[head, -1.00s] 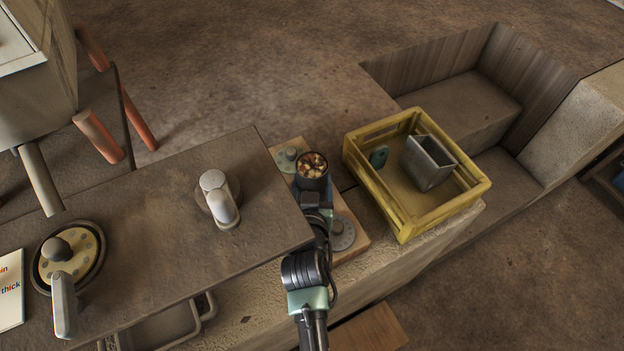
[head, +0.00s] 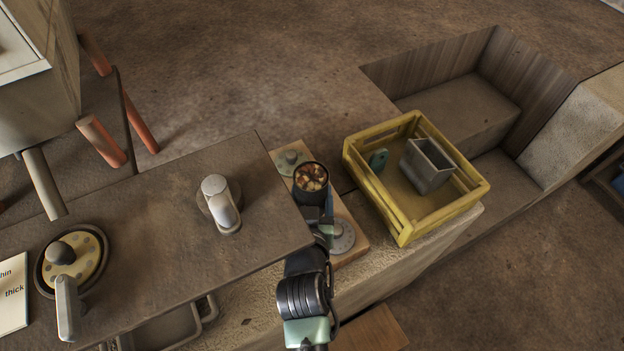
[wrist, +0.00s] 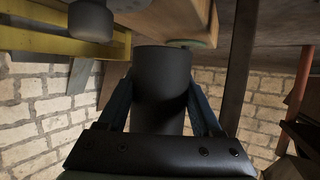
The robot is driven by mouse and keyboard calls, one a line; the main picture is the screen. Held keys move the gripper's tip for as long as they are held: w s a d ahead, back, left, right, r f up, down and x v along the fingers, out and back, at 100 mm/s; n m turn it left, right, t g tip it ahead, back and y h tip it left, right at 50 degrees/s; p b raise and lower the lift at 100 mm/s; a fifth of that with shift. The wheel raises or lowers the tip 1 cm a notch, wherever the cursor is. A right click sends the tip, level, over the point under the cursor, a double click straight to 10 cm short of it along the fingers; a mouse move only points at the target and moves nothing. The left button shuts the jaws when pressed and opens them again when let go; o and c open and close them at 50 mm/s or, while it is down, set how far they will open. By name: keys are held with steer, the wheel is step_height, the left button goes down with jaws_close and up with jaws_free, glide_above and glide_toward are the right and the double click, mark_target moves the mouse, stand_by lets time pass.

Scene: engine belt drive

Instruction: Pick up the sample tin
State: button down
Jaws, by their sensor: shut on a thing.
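The sample tin is a dark, open-topped cylinder (head: 310,186) filled with brown and pale bits, seen in the head view at the right end of the dark table. In the wrist view its dark side (wrist: 162,85) stands between my two fingers. My gripper (head: 318,212) is shut on the tin in the head view, and it also shows in the wrist view (wrist: 163,112). The tin looks upright. In the wrist view it appears clear of the surfaces around it. The far side of the tin is hidden.
A yellow crate (head: 400,236) holding a grey metal container (head: 427,168) and a small green item (head: 378,160) stands to the right. A wooden board with round discs (head: 341,237) lies beneath the tin.

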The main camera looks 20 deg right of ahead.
steer(key=s+a, duration=0.2)
steer(key=s, duration=0.4)
steer(key=s+a+b, duration=0.1)
steer(key=s+a, duration=0.1)
steer(key=s, duration=0.5)
steer(key=shift+a, duration=0.3)
steer(key=shift+s+r, duration=0.1)
